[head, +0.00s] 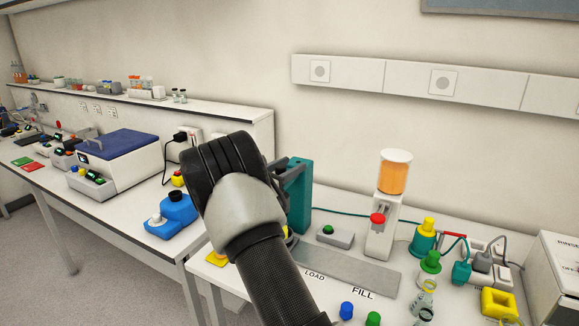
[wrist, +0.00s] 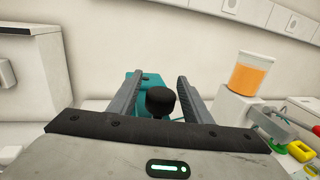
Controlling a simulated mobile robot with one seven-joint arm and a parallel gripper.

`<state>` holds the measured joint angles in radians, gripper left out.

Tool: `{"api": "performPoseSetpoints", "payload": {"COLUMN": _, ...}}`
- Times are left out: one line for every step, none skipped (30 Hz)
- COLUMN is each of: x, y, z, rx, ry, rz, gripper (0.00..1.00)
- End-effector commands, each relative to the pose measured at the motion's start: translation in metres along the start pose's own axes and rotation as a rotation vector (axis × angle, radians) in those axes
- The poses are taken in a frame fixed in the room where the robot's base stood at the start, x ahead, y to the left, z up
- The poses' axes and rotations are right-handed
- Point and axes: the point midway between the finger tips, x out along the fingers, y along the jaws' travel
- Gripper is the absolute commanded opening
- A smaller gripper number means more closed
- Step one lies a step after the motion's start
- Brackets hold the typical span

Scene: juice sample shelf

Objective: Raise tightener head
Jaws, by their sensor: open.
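The tightener is a teal upright column (head: 298,196) just right of my wrist in the head view. Its teal top also shows in the wrist view (wrist: 150,77). A round black knob (wrist: 160,101), which looks like part of the tightener head, stands between my gripper's fingers. My gripper (wrist: 160,80) is open, with one grey finger on each side of the knob. I cannot tell whether either finger touches it. In the head view my own wrist hides most of the tightener head and my fingers.
A juice dispenser (head: 385,228) with orange liquid stands right of the tightener. A grey box with a green button (head: 335,236) sits between them. A grey plate (head: 345,270) marked LOAD and FILL lies in front. A blue device (head: 172,216) stands left. Caps and bottles crowd the right.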

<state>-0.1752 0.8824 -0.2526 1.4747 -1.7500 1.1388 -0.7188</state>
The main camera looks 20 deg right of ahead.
Motion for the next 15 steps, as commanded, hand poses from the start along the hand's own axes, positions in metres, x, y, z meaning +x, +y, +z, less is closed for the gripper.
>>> {"api": "performPoseSetpoints", "payload": {"x": 0.0002, "y": 0.0002, "z": -0.0001, "rx": 0.0, "ry": 0.0, "rz": 0.0, "gripper": 0.45}}
{"api": "performPoseSetpoints", "payload": {"x": 0.0002, "y": 0.0002, "z": -0.0002, "rx": 0.0, "ry": 0.0, "rz": 0.001, "gripper": 0.45}}
{"api": "performPoseSetpoints", "payload": {"x": 0.0001, "y": 0.0002, "z": -0.0002, "rx": 0.0, "ry": 0.0, "rz": 0.0, "gripper": 0.45}}
{"api": "performPoseSetpoints", "payload": {"x": 0.0001, "y": 0.0002, "z": -0.0002, "rx": 0.0, "ry": 0.0, "rz": 0.0, "gripper": 0.45}}
{"api": "performPoseSetpoints", "payload": {"x": 0.0, "y": 0.0002, "z": -0.0001, "rx": 0.0, "ry": 0.0, "rz": 0.0, "gripper": 0.45}}
{"api": "performPoseSetpoints", "payload": {"x": 0.0, "y": 0.0001, "z": -0.0001, "rx": 0.0, "ry": 0.0, "rz": 0.0, "gripper": 0.43}}
{"api": "performPoseSetpoints", "payload": {"x": 0.0, "y": 0.0001, "z": -0.0001, "rx": 0.0, "ry": 0.0, "rz": 0.0, "gripper": 0.38}}
{"api": "performPoseSetpoints", "payload": {"x": 0.0, "y": 0.0001, "z": -0.0001, "rx": 0.0, "ry": 0.0, "rz": 0.0, "gripper": 0.33}}
{"api": "performPoseSetpoints", "payload": {"x": -0.0001, "y": 0.0001, "z": -0.0001, "rx": 0.0, "ry": 0.0, "rz": 0.0, "gripper": 0.26}}
{"api": "performPoseSetpoints", "payload": {"x": -0.0001, "y": 0.0001, "z": -0.0001, "rx": 0.0, "ry": 0.0, "rz": 0.0, "gripper": 0.21}}
{"api": "performPoseSetpoints", "payload": {"x": -0.0001, "y": 0.0001, "z": -0.0001, "rx": 0.0, "ry": 0.0, "rz": 0.0, "gripper": 0.16}}
{"api": "performPoseSetpoints", "payload": {"x": -0.0001, "y": 0.0001, "z": 0.0, "rx": 0.0, "ry": 0.0, "rz": 0.0, "gripper": 0.09}}
{"api": "performPoseSetpoints", "payload": {"x": -0.0001, "y": 0.0001, "z": 0.0, "rx": 0.0, "ry": 0.0, "rz": 0.0, "gripper": 0.04}}
{"api": "performPoseSetpoints", "payload": {"x": -0.0001, "y": 0.0001, "z": 0.0, "rx": 0.0, "ry": 0.0, "rz": 0.0, "gripper": 0.0}}
{"api": "performPoseSetpoints", "payload": {"x": -0.0001, "y": 0.0001, "z": 0.0, "rx": 0.0, "ry": 0.0, "rz": 0.0, "gripper": 0.0}}
